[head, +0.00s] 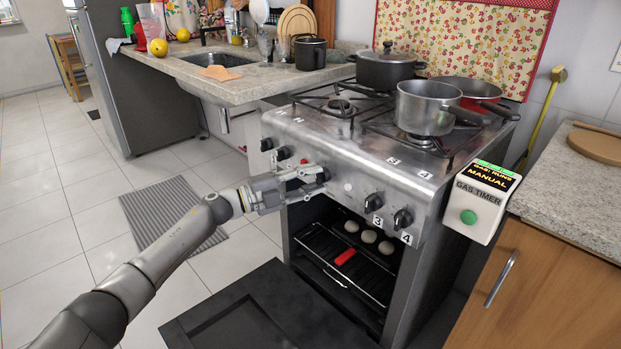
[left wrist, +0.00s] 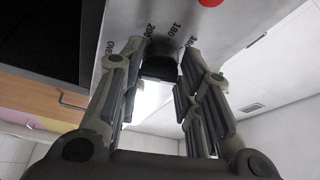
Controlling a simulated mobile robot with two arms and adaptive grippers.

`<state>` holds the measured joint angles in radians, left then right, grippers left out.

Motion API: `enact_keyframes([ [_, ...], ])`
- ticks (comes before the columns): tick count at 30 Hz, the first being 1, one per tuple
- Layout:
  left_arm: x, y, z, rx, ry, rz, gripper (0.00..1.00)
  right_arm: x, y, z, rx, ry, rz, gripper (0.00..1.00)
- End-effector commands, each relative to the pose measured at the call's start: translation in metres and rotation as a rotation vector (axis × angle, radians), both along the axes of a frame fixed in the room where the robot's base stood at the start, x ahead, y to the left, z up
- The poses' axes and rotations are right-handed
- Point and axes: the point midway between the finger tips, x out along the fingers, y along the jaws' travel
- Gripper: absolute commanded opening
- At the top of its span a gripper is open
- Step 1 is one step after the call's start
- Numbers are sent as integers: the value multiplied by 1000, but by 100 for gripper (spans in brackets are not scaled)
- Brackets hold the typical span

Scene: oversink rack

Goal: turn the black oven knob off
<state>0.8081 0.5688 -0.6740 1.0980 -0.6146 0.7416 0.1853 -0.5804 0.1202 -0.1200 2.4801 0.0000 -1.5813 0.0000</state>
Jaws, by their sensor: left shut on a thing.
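The black oven knob (left wrist: 160,66) sits between my left fingertips in the left wrist view, against the steel panel (left wrist: 120,32) printed with temperature numbers. My left gripper (left wrist: 158,72) is shut on it, with a finger on each side. In the head view my left gripper (head: 316,180) is at the front panel of the stove (head: 340,165), and its fingers mostly hide the oven knob. The knob's pointer direction cannot be made out. My right gripper is in neither view.
The oven door (head: 255,310) hangs open below my left arm. Several pale round items and a red item (head: 345,256) are on the oven rack. Other black knobs (head: 374,202) flank my gripper. A pot (head: 425,108) stands on the hob. A gas timer box (head: 483,202) is at the right.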

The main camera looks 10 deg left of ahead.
Motion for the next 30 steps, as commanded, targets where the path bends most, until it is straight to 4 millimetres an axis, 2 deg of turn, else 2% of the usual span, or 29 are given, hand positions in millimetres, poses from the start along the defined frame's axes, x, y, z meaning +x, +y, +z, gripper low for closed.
enact_keyframes([
  [6, 0, 0, 2, 127, -82, -1, 8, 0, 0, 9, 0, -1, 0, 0],
  [14, 0, 0, 2, 215, -139, -1, 8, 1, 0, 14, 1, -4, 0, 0],
  [21, 0, 0, 1, 242, -157, -1, 8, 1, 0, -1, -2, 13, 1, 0],
  [30, 0, 0, 1, 244, -159, -2, 8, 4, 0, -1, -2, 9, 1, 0],
])
